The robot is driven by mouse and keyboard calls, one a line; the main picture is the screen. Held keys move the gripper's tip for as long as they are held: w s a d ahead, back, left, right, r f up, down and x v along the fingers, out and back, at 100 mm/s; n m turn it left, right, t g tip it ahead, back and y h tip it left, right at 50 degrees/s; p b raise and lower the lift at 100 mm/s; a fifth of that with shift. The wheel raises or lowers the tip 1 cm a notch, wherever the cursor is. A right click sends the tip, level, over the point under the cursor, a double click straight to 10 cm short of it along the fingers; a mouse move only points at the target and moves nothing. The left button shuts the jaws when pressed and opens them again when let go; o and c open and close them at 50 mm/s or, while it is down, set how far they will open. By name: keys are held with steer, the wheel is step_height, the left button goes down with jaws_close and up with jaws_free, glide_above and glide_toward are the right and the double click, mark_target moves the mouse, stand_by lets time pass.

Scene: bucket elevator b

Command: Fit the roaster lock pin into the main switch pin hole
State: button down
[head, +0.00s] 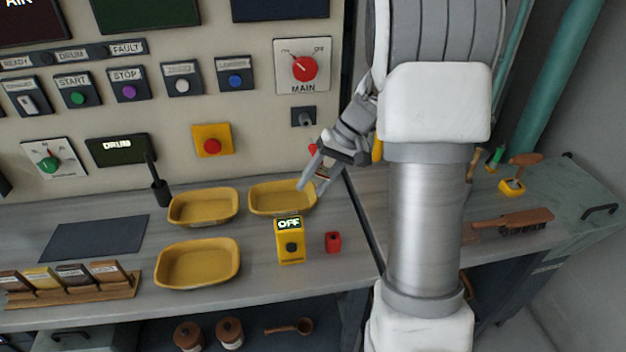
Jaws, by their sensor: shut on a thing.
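The MAIN switch (303,67) is a white plate with a red knob on the panel. A small dark plate (303,117) with a grey round fitting sits just below it, where the pin hole appears to be. My gripper (314,188) is below and right of that plate, in front of the panel's lower edge, above the counter. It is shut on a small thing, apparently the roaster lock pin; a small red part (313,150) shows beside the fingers. The fingers hide most of the pin, so its tilt cannot be told. It appears apart from the dark plate.
Yellow trays (197,282), a yellow OFF device (290,250) and a small red block (333,242) stand on the grey counter below. A red button on a yellow plate (211,147) is left of my gripper. Brushes (510,222) lie on the right counter.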

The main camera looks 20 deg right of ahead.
steer(key=shift+w+d+p, duration=0.2)
steer(key=shift+w+p, duration=0.05)
steer(key=shift+w, duration=0.7)
steer(key=shift+w+d+p, duration=0.2)
steer(key=shift+w+p, duration=0.05)
steer(key=shift+w, duration=0.7)
steer(key=shift+w+d+p, duration=0.2)
steer(key=shift+w+p, duration=0.05)
steer(key=shift+w, duration=0.7)
steer(key=shift+w+d+p, duration=0.25)
steer(key=shift+w+p, duration=0.15)
steer(key=shift+w, duration=0.75)
steer(key=shift+w+d+p, duration=0.2)
steer(key=shift+w+p, duration=0.2)
steer(key=shift+w, duration=0.7)
steer(key=shift+c, duration=1.7)
jaws_free()
steer(key=v, duration=1.7)
steer(key=shift+d+r+p, duration=0.15)
steer(key=shift+d+p, duration=0.05)
steer(key=shift+p, duration=0.15)
